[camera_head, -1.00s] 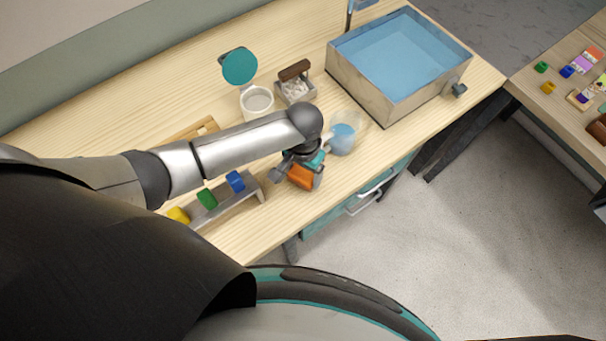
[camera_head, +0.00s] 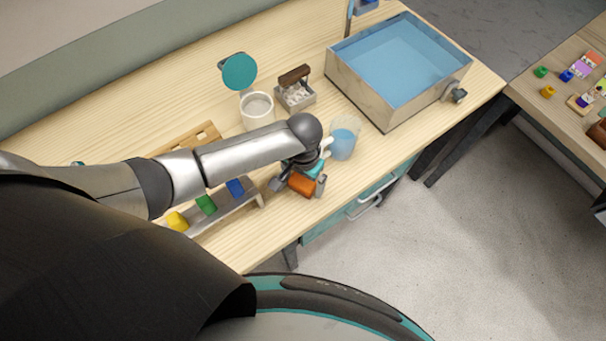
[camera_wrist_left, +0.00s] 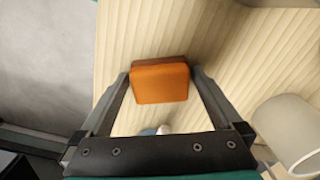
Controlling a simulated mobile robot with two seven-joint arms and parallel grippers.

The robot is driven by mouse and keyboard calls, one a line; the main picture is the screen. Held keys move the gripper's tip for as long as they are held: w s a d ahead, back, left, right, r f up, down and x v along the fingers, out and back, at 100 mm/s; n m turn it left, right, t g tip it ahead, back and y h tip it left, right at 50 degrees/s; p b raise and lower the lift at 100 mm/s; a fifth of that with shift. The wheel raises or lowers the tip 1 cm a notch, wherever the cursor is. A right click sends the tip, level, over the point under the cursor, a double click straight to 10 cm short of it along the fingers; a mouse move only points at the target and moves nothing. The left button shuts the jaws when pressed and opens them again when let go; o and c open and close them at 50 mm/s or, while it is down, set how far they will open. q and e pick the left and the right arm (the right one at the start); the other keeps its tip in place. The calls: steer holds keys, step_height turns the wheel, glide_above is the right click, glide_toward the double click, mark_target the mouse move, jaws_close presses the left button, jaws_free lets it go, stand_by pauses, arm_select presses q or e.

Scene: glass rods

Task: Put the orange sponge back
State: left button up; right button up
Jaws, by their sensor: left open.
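The orange sponge (camera_head: 301,184) is near the front edge of the wooden table, between the fingers of my left gripper (camera_head: 298,187). In the left wrist view the sponge (camera_wrist_left: 160,82) is a small orange block with a darker brown far side, sitting between the two fingertips of my left gripper (camera_wrist_left: 160,78). The fingers are open, close to its two sides; I cannot tell whether they touch it. It seems to rest on the table, but its underside is hidden. My right gripper is not in view.
A beaker of blue liquid (camera_head: 343,143) stands just right of the gripper. A rack (camera_head: 237,207) with yellow, green and blue pieces is left. A white cup (camera_head: 257,108), a tray with a brown-handled brush (camera_head: 296,92) and a blue-water basin (camera_head: 331,72) stand behind.

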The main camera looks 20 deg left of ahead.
mark_target(303, 181)
arm_select(q)
step_height(303, 181, up, 12)
steer(key=p, duration=0.2)
steer(key=shift+r, duration=0.15)
